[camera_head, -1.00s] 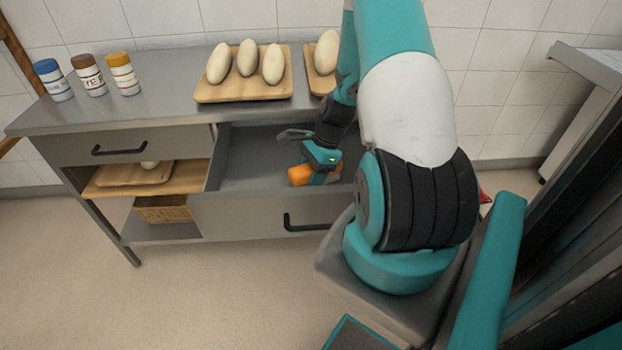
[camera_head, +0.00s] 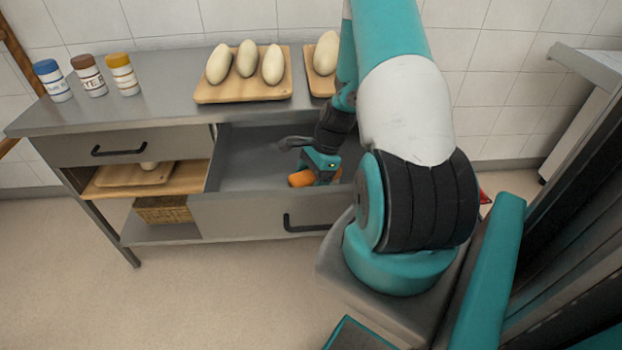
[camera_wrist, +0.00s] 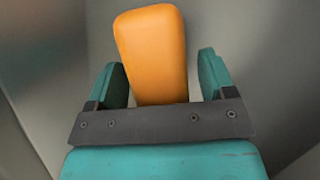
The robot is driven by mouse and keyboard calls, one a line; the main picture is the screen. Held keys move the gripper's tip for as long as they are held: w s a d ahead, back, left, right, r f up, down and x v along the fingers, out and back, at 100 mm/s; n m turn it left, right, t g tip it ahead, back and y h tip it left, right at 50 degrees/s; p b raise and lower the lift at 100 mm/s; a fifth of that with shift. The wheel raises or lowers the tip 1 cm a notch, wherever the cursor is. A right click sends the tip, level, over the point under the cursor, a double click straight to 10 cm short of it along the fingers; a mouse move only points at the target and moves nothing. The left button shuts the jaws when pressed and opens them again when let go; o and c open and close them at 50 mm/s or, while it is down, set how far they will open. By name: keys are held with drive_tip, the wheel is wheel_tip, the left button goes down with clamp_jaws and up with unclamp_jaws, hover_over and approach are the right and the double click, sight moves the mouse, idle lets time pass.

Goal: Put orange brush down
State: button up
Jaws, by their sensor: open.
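The orange brush (camera_head: 301,179) is inside the open drawer (camera_head: 250,208), near its front wall. In the wrist view the brush (camera_wrist: 155,50) shows as a smooth orange block extending out between the fingers. My gripper (camera_wrist: 165,78) is open, with one teal finger on each side of the brush and a gap on both sides. In the head view my gripper (camera_head: 318,177) is down in the drawer and partly covers the brush. Whether the brush lies flat on the drawer floor is hard to tell.
The worktop holds a board with several pale dough pieces (camera_head: 246,58), a second board with dough (camera_head: 326,53), and capped jars (camera_head: 90,76) at the left. A shut drawer (camera_head: 120,146) and a shelf with a basket (camera_head: 163,209) are at left. The drawer's left part is clear.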

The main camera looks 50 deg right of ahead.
drive_tip(key=v, duration=1.2)
drive_tip(key=w+a+r+n, duration=0.2)
drive_tip(key=a+r+n, duration=0.25)
drive_tip(key=a, duration=0.25)
drive_tip(key=w+a+r+n+g, duration=0.1)
drive_tip(key=a+r+n, duration=0.35)
drive_tip(key=a, duration=0.35)
drive_tip(key=w+a+r+n, duration=0.2)
drive_tip(key=a+r+n, duration=0.1)
drive_tip(key=a+n, duration=0.35)
drive_tip(key=s+a+r+n, duration=0.3)
drive_tip(key=s+a+n, duration=0.3)
drive_tip(key=a+n, duration=0.1)
drive_tip(key=s+a+r+n+g, duration=0.1)
drive_tip(key=s+a+r+n, duration=0.3)
drive_tip(key=s+a+n, duration=0.3)
drive_tip(key=a+n, duration=0.1)
drive_tip(key=a, duration=0.1)
drive_tip(key=shift+s+a+r, duration=0.25)
drive_tip(key=shift+a+r, duration=0.05)
drive_tip(key=shift+a, duration=0.05)
wheel_tip(320, 180, up, 5)
drive_tip(key=p, duration=0.5)
